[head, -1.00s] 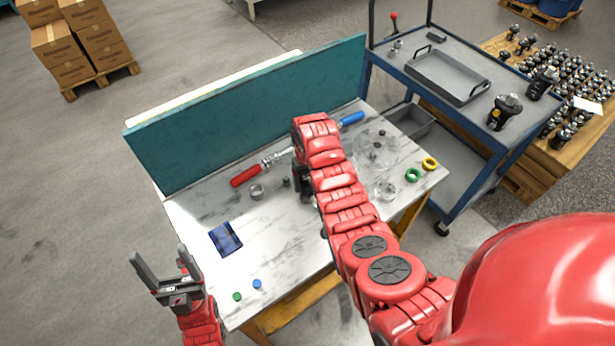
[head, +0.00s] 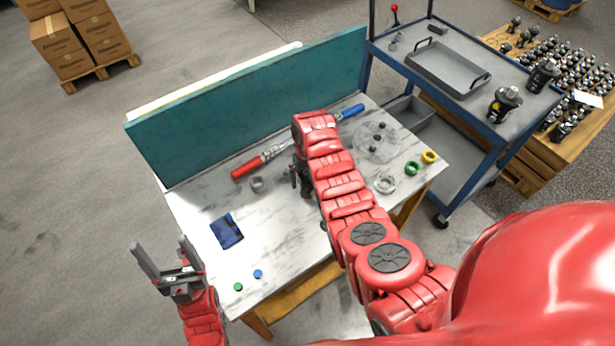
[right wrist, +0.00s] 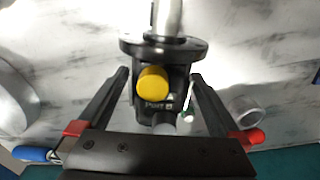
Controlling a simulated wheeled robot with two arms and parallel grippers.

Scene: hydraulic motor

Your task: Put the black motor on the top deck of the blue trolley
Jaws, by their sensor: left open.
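The black motor (right wrist: 165,92) stands between the fingers of my right gripper (right wrist: 160,78) in the right wrist view. It shows a round flange, a silver shaft and a yellow cap above the marking "PORT". The fingers flank it closely; whether they press on it is not clear. In the head view my right arm hides most of this gripper and motor above the worktable (head: 285,235). My left gripper (head: 163,265) is open and empty, left of the table. The blue trolley (head: 445,125) stands right of the table. Its top deck carries a grey tray (head: 448,68) and two black motors (head: 505,102) (head: 543,75).
A teal panel (head: 250,105) stands along the table's back edge. A pallet of many parts (head: 575,85) stands behind the trolley.

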